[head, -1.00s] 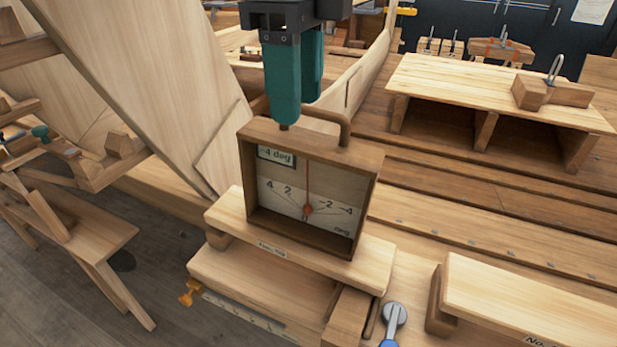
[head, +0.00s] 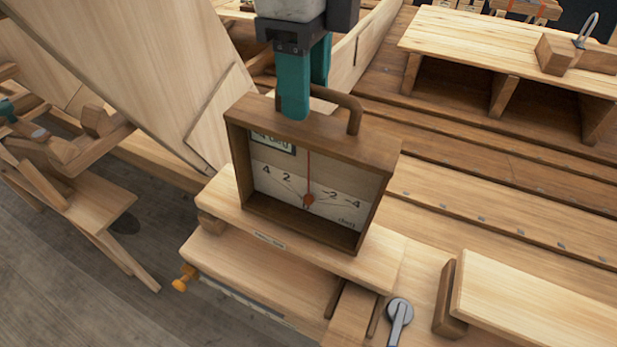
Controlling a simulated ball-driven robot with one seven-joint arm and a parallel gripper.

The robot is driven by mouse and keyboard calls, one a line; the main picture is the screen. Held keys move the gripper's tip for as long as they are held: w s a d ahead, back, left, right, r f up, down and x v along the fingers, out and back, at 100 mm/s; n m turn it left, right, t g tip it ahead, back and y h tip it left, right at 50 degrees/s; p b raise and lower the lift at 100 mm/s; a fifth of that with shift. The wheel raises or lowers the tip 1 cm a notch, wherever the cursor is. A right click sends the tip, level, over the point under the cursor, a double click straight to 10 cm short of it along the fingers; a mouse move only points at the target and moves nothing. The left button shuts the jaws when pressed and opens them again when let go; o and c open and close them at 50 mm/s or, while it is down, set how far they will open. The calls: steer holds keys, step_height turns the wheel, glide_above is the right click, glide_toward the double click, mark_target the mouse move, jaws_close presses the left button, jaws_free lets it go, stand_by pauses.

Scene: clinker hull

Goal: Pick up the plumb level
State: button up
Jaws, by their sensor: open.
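The plumb level (head: 306,235) is a dark wooden box with a dial face, a red needle and a label reading degrees. It stands upright on a pale wooden block in the middle of the head view. A brown handle (head: 354,115) rises from its top. My gripper (head: 308,100) has teal fingers and points down at the top of the level. The fingers are apart, one in front of the handle's left part and one behind it. The near fingertip overlaps the box's top edge; I cannot tell whether it touches. The handle's left part is hidden by the near finger.
A pale plank block (head: 540,305) lies at the lower right, beside a grey-headed lever (head: 399,312). A low wooden bench (head: 500,45) with a clamp block (head: 570,55) stands at the back right. Large curved hull planks (head: 150,70) rise close on the left.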

mark_target(352, 165)
step_height(352, 165, down, 5)
steer(key=shift+d+f+p, duration=0.1)
steer(key=shift+p, duration=0.7)
jaws_close()
stand_by(0.8)
